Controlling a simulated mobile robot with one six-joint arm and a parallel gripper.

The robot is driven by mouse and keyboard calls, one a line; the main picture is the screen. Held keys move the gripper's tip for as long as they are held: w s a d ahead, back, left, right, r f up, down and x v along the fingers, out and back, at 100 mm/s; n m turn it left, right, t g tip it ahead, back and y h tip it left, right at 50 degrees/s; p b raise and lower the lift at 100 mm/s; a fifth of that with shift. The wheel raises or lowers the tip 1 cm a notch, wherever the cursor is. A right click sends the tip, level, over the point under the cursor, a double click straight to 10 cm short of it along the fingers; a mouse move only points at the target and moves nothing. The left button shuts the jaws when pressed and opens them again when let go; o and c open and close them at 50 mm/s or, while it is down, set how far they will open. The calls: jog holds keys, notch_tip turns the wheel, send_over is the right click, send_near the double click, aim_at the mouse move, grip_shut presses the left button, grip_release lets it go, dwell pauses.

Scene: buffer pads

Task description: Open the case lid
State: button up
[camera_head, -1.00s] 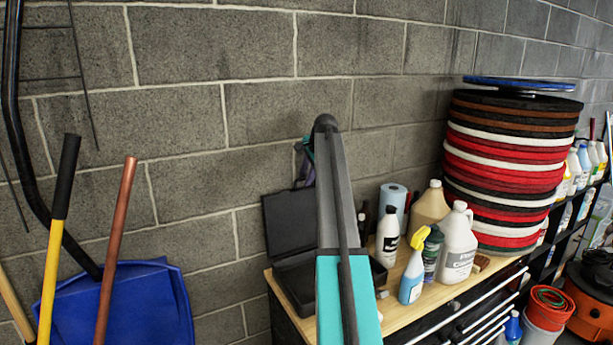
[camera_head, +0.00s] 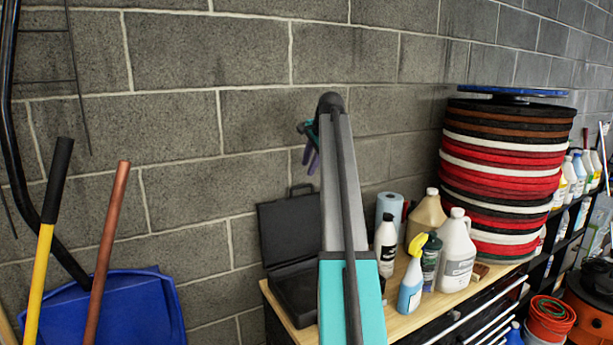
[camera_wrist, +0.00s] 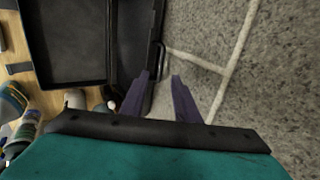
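The black case (camera_head: 297,298) sits open on the workbench, its lid (camera_head: 283,230) standing upright near the block wall. My arm hides part of the lid's and case's right side in the head view. In the wrist view the open case (camera_wrist: 68,45) fills the top left, with the lid (camera_wrist: 130,35) seen steeply beside it. My gripper (camera_head: 310,150) is above the lid in the head view, partly behind my arm. In the wrist view my gripper (camera_wrist: 162,80) has its two purple fingers apart with nothing between them, close to the lid's edge.
Several bottles, including a white jug (camera_head: 457,250) and a blue spray bottle (camera_head: 411,285), stand right of the case on the wooden bench top (camera_head: 392,312). A tall stack of pads (camera_head: 505,175) is behind them. A blue dustpan (camera_head: 135,312) and handles are at left.

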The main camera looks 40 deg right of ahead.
jog(key=shift+v, duration=1.8)
jog(key=shift+s, duration=0.1)
